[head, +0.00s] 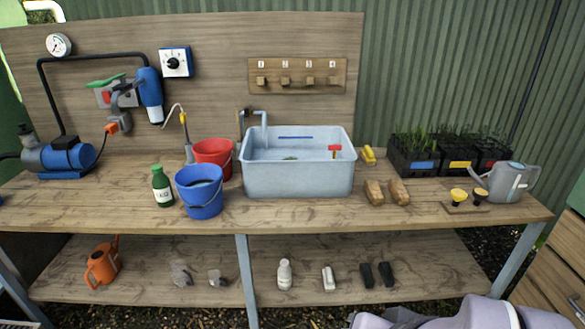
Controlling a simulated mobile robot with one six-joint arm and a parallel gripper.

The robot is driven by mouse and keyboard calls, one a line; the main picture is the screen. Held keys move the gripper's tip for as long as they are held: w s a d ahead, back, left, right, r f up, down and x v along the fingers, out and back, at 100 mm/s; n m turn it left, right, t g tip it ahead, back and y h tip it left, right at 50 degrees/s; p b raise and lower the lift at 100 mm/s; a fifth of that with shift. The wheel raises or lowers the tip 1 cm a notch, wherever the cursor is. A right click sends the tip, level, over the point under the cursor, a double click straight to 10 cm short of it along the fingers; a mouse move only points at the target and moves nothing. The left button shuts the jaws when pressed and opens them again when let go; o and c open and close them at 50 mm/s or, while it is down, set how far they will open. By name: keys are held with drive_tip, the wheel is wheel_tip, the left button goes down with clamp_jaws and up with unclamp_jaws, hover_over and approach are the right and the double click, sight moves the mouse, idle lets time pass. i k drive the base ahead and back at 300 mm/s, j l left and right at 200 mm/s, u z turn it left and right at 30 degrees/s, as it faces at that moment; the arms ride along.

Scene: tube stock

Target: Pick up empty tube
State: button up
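Two small black tapered pieces stand side by side on the lower shelf, a left one (367,275) and a right one (386,273). They look like plant tubes, but they are too small to tell whether they are empty. Black trays (411,166) of green seedlings stand at the right of the bench top. Parts of my own lilac-grey arm show along the bottom right edge, below and in front of the shelf. My gripper's fingers do not show.
The lower shelf (437,262) also holds white bottles (284,275) (328,279), clear containers (181,272) and an orange watering can (103,262). Its right end is clear. Bench legs (247,282) (516,258) flank this bay. A water-filled basin (297,180) and buckets (200,198) stand above.

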sight(372, 188)
drive_tip(key=i+z, duration=0.2)
drive_tip(key=i, duration=0.45)
drive_tip(key=i+z, duration=0.2)
drive_tip(key=i, duration=0.45)
drive_tip(key=i+j+z, duration=0.2)
drive_tip(key=i, duration=0.4)
drive_tip(key=i+l, duration=0.05)
drive_tip(key=l, duration=0.05)
